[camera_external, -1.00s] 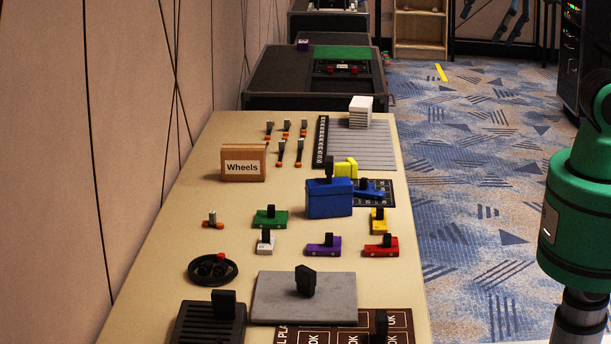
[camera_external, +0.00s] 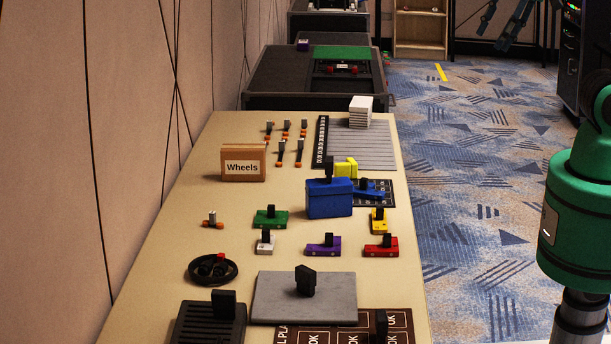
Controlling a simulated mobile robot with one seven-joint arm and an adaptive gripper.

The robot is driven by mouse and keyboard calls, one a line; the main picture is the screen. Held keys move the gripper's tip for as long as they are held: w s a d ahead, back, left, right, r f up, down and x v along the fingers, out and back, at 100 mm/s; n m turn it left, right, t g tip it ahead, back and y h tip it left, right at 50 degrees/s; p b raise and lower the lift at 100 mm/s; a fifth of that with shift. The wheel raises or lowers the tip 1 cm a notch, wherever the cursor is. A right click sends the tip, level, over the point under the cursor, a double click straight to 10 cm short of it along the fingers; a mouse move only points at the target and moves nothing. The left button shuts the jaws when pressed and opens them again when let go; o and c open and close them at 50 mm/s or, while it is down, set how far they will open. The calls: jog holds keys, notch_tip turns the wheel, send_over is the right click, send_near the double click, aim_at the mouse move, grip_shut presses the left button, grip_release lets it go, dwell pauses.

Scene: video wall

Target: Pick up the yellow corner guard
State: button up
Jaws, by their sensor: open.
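The yellow corner guard (camera_external: 379,222), with a black upright grip, lies near the table's right edge, behind the red corner guard (camera_external: 381,249). My gripper (camera_external: 497,33) shows as two dark fingers hanging down at the top right, partly cut off by the picture's edge. It is open, with nothing visible between its fingers, and well apart from the guard.
Purple (camera_external: 323,246), white (camera_external: 265,245) and green (camera_external: 269,218) guards stand nearby. A blue box (camera_external: 329,200) and a blue guard (camera_external: 371,191) are behind the yellow guard. A yellow block (camera_external: 346,168) is farther back. A grey plate (camera_external: 270,300) lies in front.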

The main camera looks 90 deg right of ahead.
jog(key=w+d+r+m+g+p, duration=0.1)
jog(key=w+d+m, duration=0.3)
jog(key=w, duration=0.4)
jog(key=w+d+r+m+g+p, duration=0.1)
jog(key=w+d+m, duration=0.35)
jog(key=w, duration=0.35)
jog(key=w+d+f+m+g+p, duration=0.1)
jog(key=w+d+f+m, duration=0.3)
jog(key=w+d, duration=0.3)
jog(key=w+d+f+m+p, duration=0.2)
jog(key=w+d+f+m, duration=0.1)
jog(key=w+d+m, duration=0.3)
jog(key=w+d+f+m+g+p, duration=0.1)
jog(key=w+d+f+m, duration=0.2)
jog(key=d+f, duration=0.45)
jog(key=w+d+f+m+g+p, duration=0.1)
jog(key=w+d+f+m, duration=0.3)
jog(key=d+f, duration=0.4)
jog(key=s+d+f+m+p, duration=0.1)
jog(key=d+f+m, duration=0.3)
jog(key=d+f, duration=0.3)
jog(key=s+d+f+m, duration=0.1)
jog(key=d+f+m, duration=0.2)
jog(key=d+f, duration=0.4)
notch_tip(320, 180, down, 5)
jog(key=shift+s+d+m+g+y+p, duration=0.25)
jog(key=shift+d+m+g+y+p, duration=0.1)
jog(key=shift+g+y+p, duration=0.05)
